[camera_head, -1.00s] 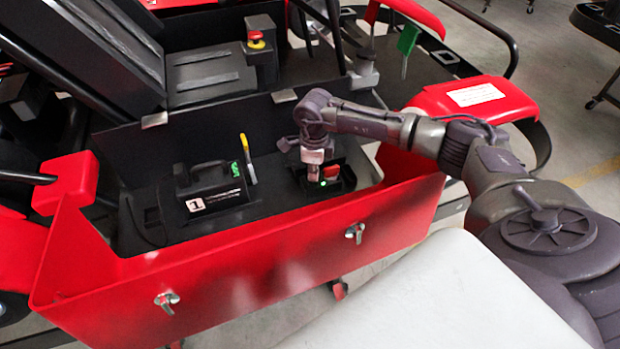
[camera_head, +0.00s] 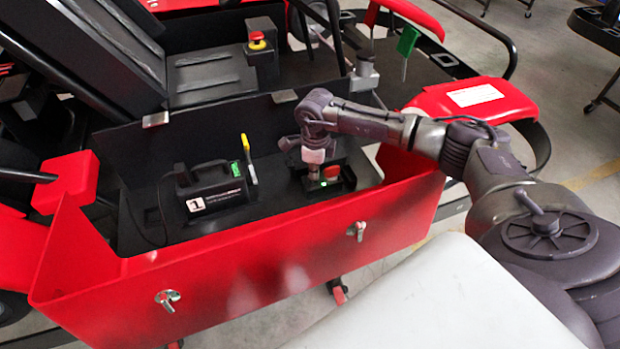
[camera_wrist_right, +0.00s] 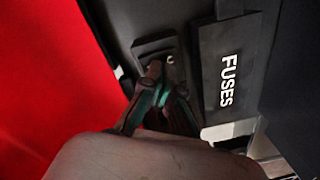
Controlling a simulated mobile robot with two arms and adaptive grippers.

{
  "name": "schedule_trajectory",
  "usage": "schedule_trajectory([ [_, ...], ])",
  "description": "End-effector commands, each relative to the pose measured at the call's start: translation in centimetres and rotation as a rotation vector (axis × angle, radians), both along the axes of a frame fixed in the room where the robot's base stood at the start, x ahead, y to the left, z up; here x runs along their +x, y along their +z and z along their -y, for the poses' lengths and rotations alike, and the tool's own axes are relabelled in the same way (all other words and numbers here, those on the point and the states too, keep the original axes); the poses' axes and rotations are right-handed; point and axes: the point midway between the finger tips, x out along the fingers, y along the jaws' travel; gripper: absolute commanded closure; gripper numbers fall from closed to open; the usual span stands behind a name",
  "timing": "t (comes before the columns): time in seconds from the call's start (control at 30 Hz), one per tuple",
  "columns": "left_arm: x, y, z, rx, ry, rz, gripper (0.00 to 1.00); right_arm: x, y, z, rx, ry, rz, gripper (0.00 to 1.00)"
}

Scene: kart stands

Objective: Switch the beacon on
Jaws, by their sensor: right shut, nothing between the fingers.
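A small black switch box (camera_head: 344,184) with a red button or rocker (camera_head: 331,172) sits in the right part of the red-walled tray. A green light glows low on its front. My right gripper (camera_head: 312,173) points down at this box, its fingers shut and empty, just left of the red part. In the right wrist view the shut fingers (camera_wrist_right: 160,88) are at a dark plate (camera_wrist_right: 155,46), with green light on them. They hide most of the control; contact cannot be told. I cannot identify the beacon itself. My left gripper is not in view.
A box marked FUSES (camera_wrist_right: 229,70) stands close beside the fingers. A black case marked 1 (camera_head: 215,188) and a yellow-tipped stick (camera_head: 250,158) are left of the switch box. The red front wall (camera_head: 240,262) rises before it. A red emergency button (camera_head: 257,38) stands behind.

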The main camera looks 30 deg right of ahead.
Motion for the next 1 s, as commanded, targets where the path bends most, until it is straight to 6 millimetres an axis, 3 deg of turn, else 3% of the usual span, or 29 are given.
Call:
schedule_trajectory([
  [0.03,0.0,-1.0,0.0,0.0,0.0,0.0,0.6,-1.7,-3.6,-2.1,0.017,0.03,-0.05,1.0],
  [0.17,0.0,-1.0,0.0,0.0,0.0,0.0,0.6,-1.7,-3.5,-2.1,0.017,0.03,-0.05,1.0],
  [1.0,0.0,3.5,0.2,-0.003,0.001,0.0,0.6,-1.4,3.8,-1.9,0.016,0.027,-0.042,1.0],
])
